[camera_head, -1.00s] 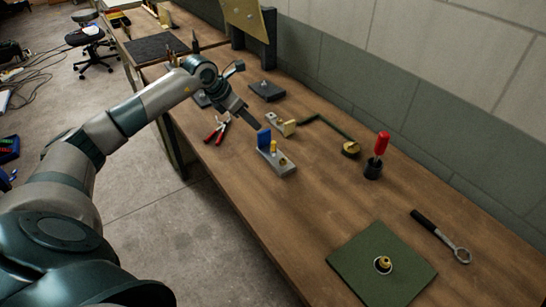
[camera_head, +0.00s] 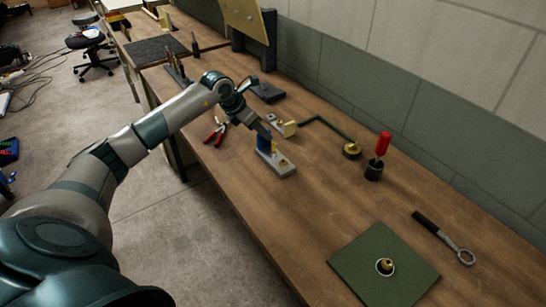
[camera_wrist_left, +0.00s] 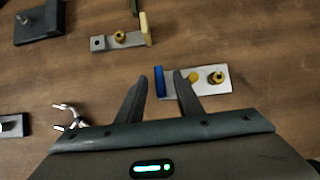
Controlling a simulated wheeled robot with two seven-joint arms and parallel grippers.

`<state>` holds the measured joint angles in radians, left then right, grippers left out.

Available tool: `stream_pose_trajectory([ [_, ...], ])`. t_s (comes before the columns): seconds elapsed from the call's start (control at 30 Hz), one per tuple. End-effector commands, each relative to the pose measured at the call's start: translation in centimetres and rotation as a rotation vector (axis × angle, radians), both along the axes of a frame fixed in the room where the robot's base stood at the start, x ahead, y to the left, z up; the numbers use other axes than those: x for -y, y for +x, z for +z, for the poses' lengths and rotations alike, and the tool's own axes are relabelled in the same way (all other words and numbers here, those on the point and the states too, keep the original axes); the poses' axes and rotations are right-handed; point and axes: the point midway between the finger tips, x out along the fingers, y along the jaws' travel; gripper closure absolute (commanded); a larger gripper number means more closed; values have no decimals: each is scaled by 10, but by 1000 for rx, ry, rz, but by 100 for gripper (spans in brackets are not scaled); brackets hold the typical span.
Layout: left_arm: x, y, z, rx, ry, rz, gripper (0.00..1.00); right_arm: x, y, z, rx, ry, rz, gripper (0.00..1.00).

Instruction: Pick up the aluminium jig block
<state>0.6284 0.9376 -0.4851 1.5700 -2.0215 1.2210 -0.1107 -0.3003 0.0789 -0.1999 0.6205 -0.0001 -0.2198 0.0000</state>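A grey metal block (camera_head: 283,168) with a blue upright plate (camera_head: 263,143) at one end and brass-coloured pins lies on the bench; it looks like the aluminium jig block. It also shows in the left wrist view (camera_wrist_left: 218,88), with its blue plate (camera_wrist_left: 159,82) seen between my fingertips. My left gripper (camera_head: 266,133) is open, just above the blue plate, and partly covers it in the head view. I cannot tell whether a finger touches it. A second grey block (camera_wrist_left: 119,40) with a cream end plate (camera_head: 289,128) lies just behind. My right gripper is not in view.
Red-handled pliers (camera_head: 216,131) lie left of the block. A dark cup with a red-handled tool (camera_head: 373,170) stands to the right. A green mat (camera_head: 362,278) with a brass part and a ring-ended tool (camera_head: 443,238) lie nearer. The bench between is clear.

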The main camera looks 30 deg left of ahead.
Motion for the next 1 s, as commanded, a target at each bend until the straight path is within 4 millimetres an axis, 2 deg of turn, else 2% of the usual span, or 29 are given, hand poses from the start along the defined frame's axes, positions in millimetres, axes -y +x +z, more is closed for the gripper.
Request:
stream_pose_trajectory([
  [0.03, 2, 4, -9, 1, -3, 0, 67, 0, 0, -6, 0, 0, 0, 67],
  [0.2, 4, 10, -17, 1, 1, 0, 67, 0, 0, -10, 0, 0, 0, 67],
  [0.67, 4, 10, -17, 1, 1, 0, 67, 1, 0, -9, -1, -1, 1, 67],
  [0.7, 4, 10, -17, 1, 1, 0, 70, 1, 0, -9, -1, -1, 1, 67],
  [0.83, 4, 10, -17, 1, 1, 0, 100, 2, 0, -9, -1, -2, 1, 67],
  [1.0, 4, 10, -17, 1, 1, 0, 100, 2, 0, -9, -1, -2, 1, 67],
])
